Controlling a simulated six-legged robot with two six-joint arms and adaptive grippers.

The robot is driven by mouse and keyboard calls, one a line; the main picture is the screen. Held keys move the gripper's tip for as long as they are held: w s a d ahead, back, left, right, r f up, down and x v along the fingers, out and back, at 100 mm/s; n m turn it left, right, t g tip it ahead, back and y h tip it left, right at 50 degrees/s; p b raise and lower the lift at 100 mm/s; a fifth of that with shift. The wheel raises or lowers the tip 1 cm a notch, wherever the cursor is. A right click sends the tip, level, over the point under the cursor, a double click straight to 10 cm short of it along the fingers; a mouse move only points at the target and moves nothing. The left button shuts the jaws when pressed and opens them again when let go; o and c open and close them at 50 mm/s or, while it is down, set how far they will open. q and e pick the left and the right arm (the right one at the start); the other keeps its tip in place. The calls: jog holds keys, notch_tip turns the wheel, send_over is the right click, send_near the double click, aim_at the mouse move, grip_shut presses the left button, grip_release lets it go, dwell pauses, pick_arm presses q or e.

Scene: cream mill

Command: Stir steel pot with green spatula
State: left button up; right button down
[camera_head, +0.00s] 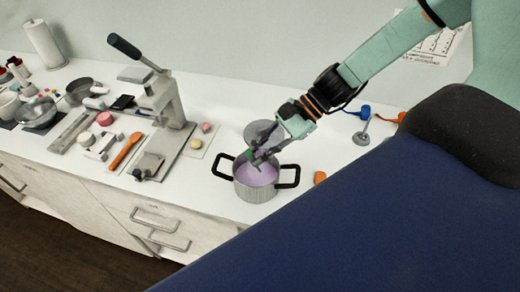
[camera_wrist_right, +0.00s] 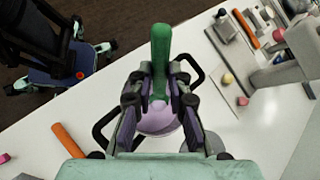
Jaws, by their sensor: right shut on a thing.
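The steel pot (camera_head: 257,184) stands on the white counter with two black loop handles and a lilac mixture inside. The green spatula (camera_wrist_right: 160,52) shows in the right wrist view as a thick green handle between my fingers; only a bit of green shows in the head view. My right gripper (camera_head: 258,157) is shut on the spatula, right over the pot's opening. In the right wrist view my right gripper (camera_wrist_right: 158,100) has a finger on each side of the handle, with the lilac mixture below. The spatula's lower end is hidden. My left gripper is not in view.
A round grey lid or disc (camera_head: 262,132) lies behind the pot. An orange piece (camera_head: 320,177) lies right of the pot. Blue-handled tool (camera_head: 361,130) lies farther right.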

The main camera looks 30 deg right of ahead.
notch_tip(320, 180, up, 6)
jog(key=p, duration=0.1)
dwell(0.8)
jog(key=shift+r, duration=0.1)
dwell(0.5)
